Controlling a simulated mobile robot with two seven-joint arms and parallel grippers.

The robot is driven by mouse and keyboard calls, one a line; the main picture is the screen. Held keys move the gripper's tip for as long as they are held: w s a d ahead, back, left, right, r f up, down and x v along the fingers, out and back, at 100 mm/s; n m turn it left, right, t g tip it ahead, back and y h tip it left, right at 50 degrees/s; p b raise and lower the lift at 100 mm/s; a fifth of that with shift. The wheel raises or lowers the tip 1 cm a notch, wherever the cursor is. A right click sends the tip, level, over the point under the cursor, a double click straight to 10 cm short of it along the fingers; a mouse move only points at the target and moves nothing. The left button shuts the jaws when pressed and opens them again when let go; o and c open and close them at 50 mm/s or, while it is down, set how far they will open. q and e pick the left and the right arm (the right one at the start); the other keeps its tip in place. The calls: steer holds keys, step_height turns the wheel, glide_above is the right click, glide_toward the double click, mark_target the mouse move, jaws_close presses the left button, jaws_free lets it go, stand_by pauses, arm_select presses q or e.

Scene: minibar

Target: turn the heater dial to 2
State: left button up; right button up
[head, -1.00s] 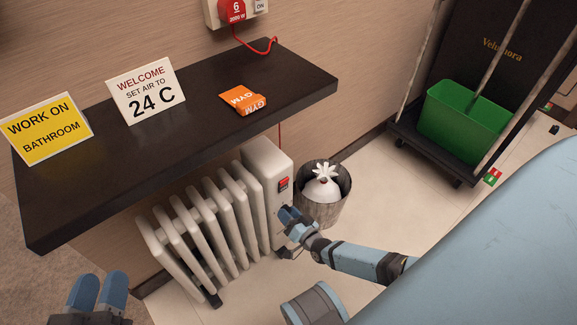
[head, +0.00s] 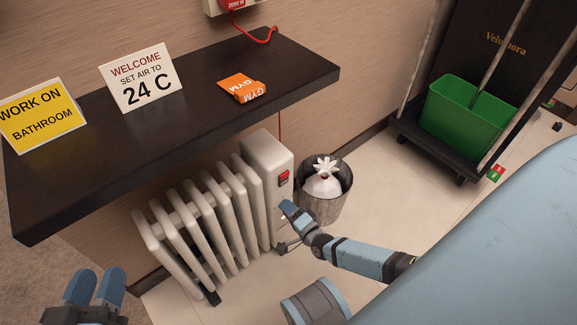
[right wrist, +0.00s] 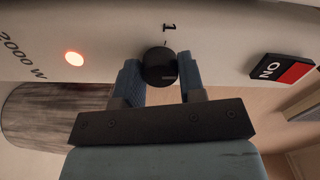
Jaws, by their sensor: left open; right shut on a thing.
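The white ribbed heater (head: 258,155) stands on the floor under the dark shelf. Its black round dial (right wrist: 160,66) shows in the right wrist view, with a printed "1" and a small tick just above it. I cannot make out a pointer mark on the dial. My right gripper (right wrist: 160,82) is shut on the dial, one blue finger on each side. In the head view my right gripper (head: 287,209) covers the dial at the heater's end panel. My left gripper (head: 96,288) is open and empty at the lower left, away from the heater.
A red switch (head: 284,177) marked "ON" and a glowing orange lamp (right wrist: 74,58) sit on the heater panel. A metal bin (head: 323,195) with a white bag stands close behind my right gripper. The dark shelf (head: 190,105) overhangs the heater.

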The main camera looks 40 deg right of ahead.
arm_select(q)
steer(key=shift+f, duration=0.15)
arm_select(e)
steer(key=shift+m, duration=0.3)
steer(key=o, duration=0.9)
steer(key=shift+s, duration=0.15)
arm_select(q)
steer(key=shift+n+t, duration=0.5)
steer(key=shift+t, duration=0.2)
steer(key=r+p, duration=0.3)
steer(key=r, duration=0.1)
steer(key=shift+s+r+p, duration=0.1)
steer(key=shift+s+p, duration=0.1)
steer(key=shift+p, duration=0.15)
arm_select(e)
steer(key=s, duration=0.9)
steer(key=s+d, duration=0.1)
steer(key=s, duration=0.3)
steer(key=shift+s, duration=0.25)
